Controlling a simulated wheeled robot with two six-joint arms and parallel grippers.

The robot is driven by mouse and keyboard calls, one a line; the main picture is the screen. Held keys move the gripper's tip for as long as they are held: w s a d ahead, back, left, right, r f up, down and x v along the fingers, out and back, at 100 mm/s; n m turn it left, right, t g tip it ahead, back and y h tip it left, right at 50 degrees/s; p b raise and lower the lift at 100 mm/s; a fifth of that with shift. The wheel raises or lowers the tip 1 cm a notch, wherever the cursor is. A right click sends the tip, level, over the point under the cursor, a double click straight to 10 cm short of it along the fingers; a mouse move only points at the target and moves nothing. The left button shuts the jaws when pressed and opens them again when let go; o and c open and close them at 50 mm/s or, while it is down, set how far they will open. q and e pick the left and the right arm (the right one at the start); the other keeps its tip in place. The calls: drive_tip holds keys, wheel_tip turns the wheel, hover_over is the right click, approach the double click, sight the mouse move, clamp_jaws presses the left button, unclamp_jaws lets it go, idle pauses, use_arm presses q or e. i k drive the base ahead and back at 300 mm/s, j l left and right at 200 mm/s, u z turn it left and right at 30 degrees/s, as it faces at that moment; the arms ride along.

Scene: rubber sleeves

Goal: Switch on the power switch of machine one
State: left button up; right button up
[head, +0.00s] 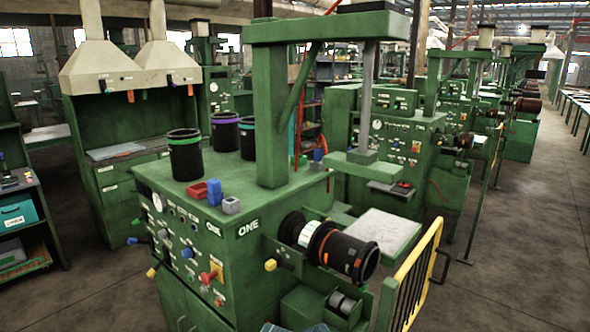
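Machine one (262,207) is the large green machine in the middle of the head view, with the white word "ONE" on its body. Its control panel (172,235) is on the left face and carries a round gauge, several knobs and small labels. A red handle on a yellow plate (210,276) sits at the panel's lower right and looks like a switch. Its on or off position is too small to tell, and I cannot read its label. Neither of my grippers is in view.
Black cylinders (185,155) with coloured bands, plus red, blue and grey bins (214,194), stand on the machine's top. A black roller (340,250) sticks out on the right, near a yellow guard rail (412,283). Open floor (70,290) lies at the left.

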sight(136, 221)
drive_tip(key=i+j+z, duration=0.1)
drive_tip(key=j, duration=0.3)
drive_tip(key=i+j, duration=0.25)
drive_tip(key=j, duration=0.2)
drive_tip(key=i+j+z, duration=0.15)
drive_tip(key=j, duration=0.3)
drive_tip(key=i+j+z, duration=0.1)
drive_tip(key=j, duration=0.35)
drive_tip(key=i+j+z, duration=0.1)
drive_tip(key=j, duration=0.35)
drive_tip(key=i+j, duration=0.2)
drive_tip(key=j, duration=0.25)
drive_tip(key=i+j+z, duration=0.15)
drive_tip(key=j, duration=0.35)
